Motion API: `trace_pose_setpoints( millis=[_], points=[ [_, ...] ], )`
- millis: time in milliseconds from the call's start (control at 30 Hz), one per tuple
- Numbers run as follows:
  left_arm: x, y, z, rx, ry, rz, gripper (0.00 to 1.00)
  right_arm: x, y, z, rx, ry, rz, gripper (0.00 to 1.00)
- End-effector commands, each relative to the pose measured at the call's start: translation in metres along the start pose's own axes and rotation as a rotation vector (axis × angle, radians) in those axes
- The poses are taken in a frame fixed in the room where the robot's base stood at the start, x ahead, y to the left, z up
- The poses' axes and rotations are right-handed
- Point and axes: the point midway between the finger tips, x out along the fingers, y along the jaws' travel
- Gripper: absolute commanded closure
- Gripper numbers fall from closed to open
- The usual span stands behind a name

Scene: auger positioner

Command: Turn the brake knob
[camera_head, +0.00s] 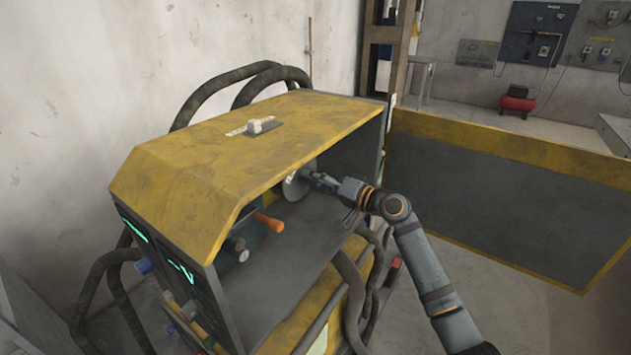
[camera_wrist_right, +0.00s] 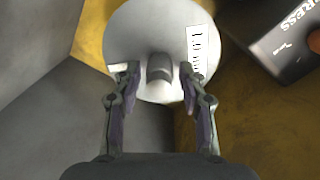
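A pale round disc (camera_head: 298,183) is mounted inside the open bay of the yellow-topped machine (camera_head: 255,160). In the right wrist view the disc (camera_wrist_right: 145,25) has a short grey knob (camera_wrist_right: 160,68) at its centre, likely the brake knob; no text naming it is readable. My right gripper (camera_head: 318,178) reaches into the bay from the right, in front of the disc. In the wrist view the gripper (camera_wrist_right: 160,82) is open, one finger on each side of the knob, with gaps visible. The fingers hide parts of the disc's lower edge. My left gripper is not in view.
An orange-ended handle (camera_head: 269,222) and a dark knob (camera_head: 236,246) sit at the bay's left side. The yellow roof overhangs the bay. Thick hoses (camera_head: 352,300) hang at the front.

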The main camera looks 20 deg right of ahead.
Motion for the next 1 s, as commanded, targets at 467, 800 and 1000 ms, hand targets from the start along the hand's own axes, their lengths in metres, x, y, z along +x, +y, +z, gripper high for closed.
trace_pose_setpoints(
  millis=[467,800,1000],
  points=[
    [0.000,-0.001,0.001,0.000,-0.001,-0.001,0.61,-0.019,0.003,0.000,-0.005,-0.002,0.006,0.50],
    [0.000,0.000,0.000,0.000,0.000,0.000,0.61,-0.091,0.002,0.001,-0.005,-0.007,0.009,0.50],
    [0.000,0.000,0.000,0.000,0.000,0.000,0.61,-0.111,0.000,0.001,-0.008,-0.006,-0.005,0.50]
  ],
)
